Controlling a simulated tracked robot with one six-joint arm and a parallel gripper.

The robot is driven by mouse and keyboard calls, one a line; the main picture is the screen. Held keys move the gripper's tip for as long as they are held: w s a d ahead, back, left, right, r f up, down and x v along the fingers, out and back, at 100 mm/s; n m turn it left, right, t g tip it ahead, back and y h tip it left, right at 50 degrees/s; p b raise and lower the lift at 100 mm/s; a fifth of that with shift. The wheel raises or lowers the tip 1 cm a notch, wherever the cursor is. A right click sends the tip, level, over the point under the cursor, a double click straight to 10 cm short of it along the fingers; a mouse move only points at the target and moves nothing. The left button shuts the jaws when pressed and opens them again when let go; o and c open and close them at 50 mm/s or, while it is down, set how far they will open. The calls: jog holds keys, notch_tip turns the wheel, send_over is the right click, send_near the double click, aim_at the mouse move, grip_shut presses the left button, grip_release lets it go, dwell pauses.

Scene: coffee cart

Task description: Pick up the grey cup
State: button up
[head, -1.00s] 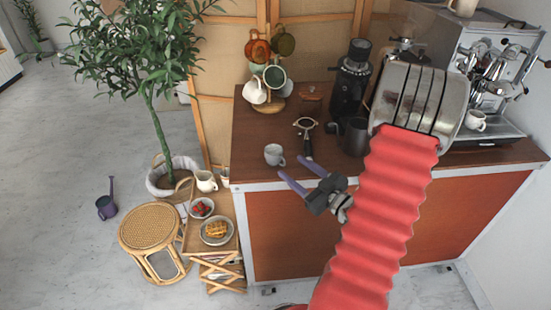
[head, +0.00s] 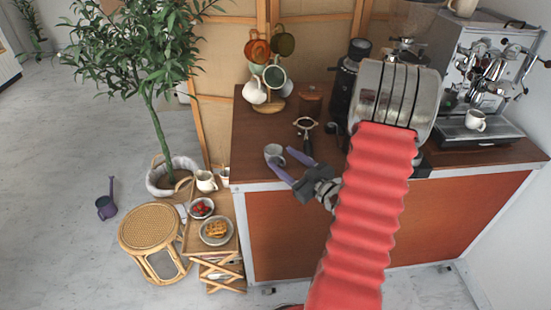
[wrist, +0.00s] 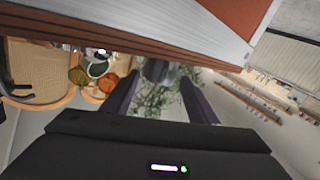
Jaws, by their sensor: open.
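The grey cup (head: 273,151) stands near the front left edge of the brown cart top in the head view. My gripper (head: 279,156) is open, its two purple fingers reaching toward the cup from the lower right. One finger overlaps the cup's lower part in the picture, and the other lies just right of it. In the wrist view the grey cup (wrist: 155,69) shows between the fingertips of my gripper (wrist: 160,77), partly in shadow. I cannot tell whether either finger touches it.
A portafilter (head: 305,126) lies behind the gripper. A mug tree (head: 267,104) stands at the back left, a black grinder (head: 345,80) to the right. The espresso machine (head: 490,60) fills the right. A wooden side stand (head: 228,243) with dishes is below left.

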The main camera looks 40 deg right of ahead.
jog(key=shift+c, duration=0.7)
grip_shut()
